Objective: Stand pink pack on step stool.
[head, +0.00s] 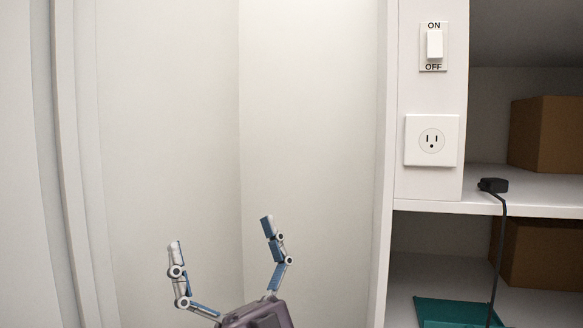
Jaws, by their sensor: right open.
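My right gripper (222,232) is in the lower middle of the head view. Its two fingers point up and are spread wide, with nothing between them. It is in front of a bare pale wall corner. No pink pack and no step stool show in this view. My left gripper does not show.
White shelves on the right hold brown boxes (546,134), a black plug (493,185) with a hanging cord, and a teal item (452,312) low down. A light switch (434,46) and an outlet (432,140) are on the shelf's side panel.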

